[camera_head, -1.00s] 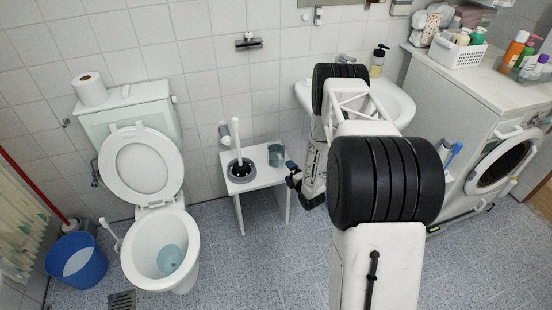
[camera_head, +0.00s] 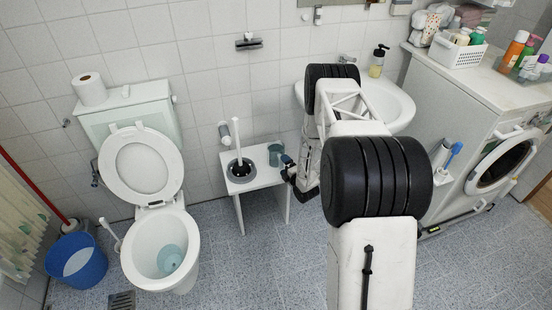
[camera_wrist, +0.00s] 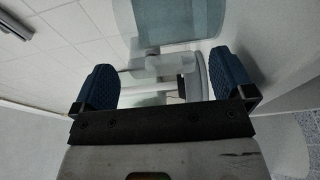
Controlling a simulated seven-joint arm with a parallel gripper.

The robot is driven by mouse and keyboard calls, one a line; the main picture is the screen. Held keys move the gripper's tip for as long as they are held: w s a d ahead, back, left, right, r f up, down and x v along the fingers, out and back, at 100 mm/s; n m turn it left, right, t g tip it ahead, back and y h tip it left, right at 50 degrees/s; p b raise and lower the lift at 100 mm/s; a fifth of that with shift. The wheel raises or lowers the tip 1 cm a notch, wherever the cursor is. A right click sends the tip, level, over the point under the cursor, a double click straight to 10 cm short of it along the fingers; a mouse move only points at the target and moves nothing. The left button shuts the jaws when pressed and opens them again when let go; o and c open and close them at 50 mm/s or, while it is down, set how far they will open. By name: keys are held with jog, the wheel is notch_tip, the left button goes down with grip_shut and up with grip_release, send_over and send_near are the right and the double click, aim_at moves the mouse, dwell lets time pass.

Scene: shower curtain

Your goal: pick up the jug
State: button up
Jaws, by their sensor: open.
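The jug (camera_head: 275,155) is a small teal, see-through vessel. It stands at the right side of the top of a white side table (camera_head: 262,178), against the tiled wall. My gripper (camera_head: 287,166) is just right of the jug, small and partly dark in the head view. In the wrist view, a pale blue see-through body, which looks like the jug (camera_wrist: 180,22), fills the top middle. My open gripper (camera_wrist: 165,78) has one blue finger pad on each side, with pale see-through shapes between them. I cannot tell whether a pad touches the jug.
A toilet brush in its dark holder (camera_head: 241,168) stands left of the jug on the table. The toilet (camera_head: 155,240) is farther left, with a blue bucket (camera_head: 77,262) beyond. The sink (camera_head: 395,105) is behind my arm. The washing machine (camera_head: 480,125) is at right.

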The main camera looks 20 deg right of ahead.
jog(key=shift+x, duration=1.4)
jog(key=c, duration=1.6)
